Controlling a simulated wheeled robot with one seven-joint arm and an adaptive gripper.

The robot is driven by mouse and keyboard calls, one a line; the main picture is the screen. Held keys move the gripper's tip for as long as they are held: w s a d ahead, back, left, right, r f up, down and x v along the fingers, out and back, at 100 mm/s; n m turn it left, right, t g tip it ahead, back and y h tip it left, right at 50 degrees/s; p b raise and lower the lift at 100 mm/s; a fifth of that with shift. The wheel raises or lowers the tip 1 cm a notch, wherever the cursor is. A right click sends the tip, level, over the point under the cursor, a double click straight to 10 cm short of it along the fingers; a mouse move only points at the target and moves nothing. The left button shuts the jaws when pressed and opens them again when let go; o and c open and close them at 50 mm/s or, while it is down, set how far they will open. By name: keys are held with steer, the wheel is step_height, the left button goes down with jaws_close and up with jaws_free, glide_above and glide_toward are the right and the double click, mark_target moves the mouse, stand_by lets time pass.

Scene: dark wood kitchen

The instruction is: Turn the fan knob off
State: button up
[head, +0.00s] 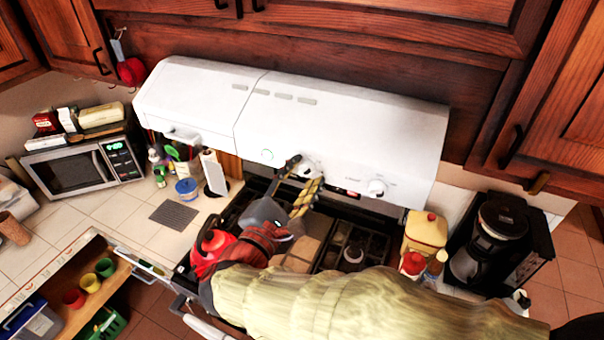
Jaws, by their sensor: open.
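The left knob (308,166) is partly hidden behind my gripper. I cannot tell from the marks which knob is the fan's. My gripper (307,173) is open, with its fingers reaching up on either side of the left knob. I cannot tell whether they touch it.
A red kettle (211,248) stands on the stove (322,262) below my arm. A coffee maker (497,238) and a yellow container (425,233) stand to the right. A microwave (82,168) stands at the left. An open drawer (128,267) juts out at the lower left.

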steer(key=shift+c, duration=1.3)
steer(key=c, duration=0.7)
jaws_close()
steer(key=shift+n, duration=0.3)
steer(key=n+p, duration=0.3)
steer(key=n, duration=0.1)
steer(key=shift+a+r+n+p, duration=0.1)
steer(key=shift+r+n+p, duration=0.1)
steer(key=shift+n+p, duration=0.15)
steer(key=n+p, duration=0.4)
steer(key=shift+w+a+f+n, duration=0.1)
steer(key=shift+n, duration=0.15)
steer(key=o, duration=1)
jaws_free()
steer(key=shift+c, duration=0.2)
